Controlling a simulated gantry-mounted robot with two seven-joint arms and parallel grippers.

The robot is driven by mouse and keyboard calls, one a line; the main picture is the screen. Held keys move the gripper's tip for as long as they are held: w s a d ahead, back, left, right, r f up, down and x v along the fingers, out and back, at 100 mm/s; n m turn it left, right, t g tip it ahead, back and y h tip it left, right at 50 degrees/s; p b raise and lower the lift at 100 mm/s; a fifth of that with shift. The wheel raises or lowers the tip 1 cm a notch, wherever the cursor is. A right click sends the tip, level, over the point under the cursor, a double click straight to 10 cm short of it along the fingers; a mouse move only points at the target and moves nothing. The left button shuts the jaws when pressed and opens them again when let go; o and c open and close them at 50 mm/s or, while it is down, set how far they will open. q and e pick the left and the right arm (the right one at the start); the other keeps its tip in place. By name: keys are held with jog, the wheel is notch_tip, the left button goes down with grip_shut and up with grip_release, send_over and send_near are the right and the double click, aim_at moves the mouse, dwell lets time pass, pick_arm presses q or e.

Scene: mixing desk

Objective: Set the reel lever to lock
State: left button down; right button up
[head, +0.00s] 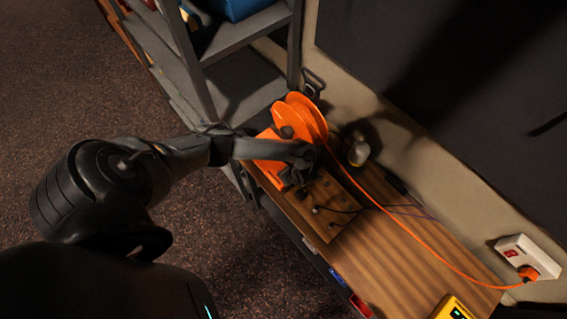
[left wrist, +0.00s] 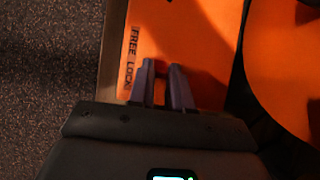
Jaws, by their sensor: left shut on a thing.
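The orange cable reel (head: 305,116) stands on its orange base (head: 256,147) at the far end of the wooden desk; its disc edge fills the right of the left wrist view (left wrist: 285,70). The base plate carries the words FREE and LOCK (left wrist: 130,62) beside my left gripper. My left gripper (head: 297,174) is at the base, its two fingers (left wrist: 163,78) close together next to the word LOCK. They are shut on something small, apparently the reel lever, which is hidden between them. My right gripper is not in view.
An orange cable (head: 412,232) runs along the desk (head: 385,265) to a white power strip (head: 525,252). A yellow device (head: 454,308) lies at the near end. A grey shelf (head: 245,30) stands behind the reel, and a wall borders the right side.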

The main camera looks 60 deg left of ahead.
pick_arm(q)
jog(key=shift+f, duration=0.15)
dwell(0.4)
jog(key=c, duration=1)
grip_release()
jog(key=shift+d, duration=0.1)
jog(key=shift+c, duration=0.2)
jog(key=p+v, duration=0.5)
jog(key=v, duration=0.6)
jog(key=shift+d+f+p, duration=0.15)
jog(key=shift+f+p, duration=0.05)
jog(key=shift+p, duration=0.1)
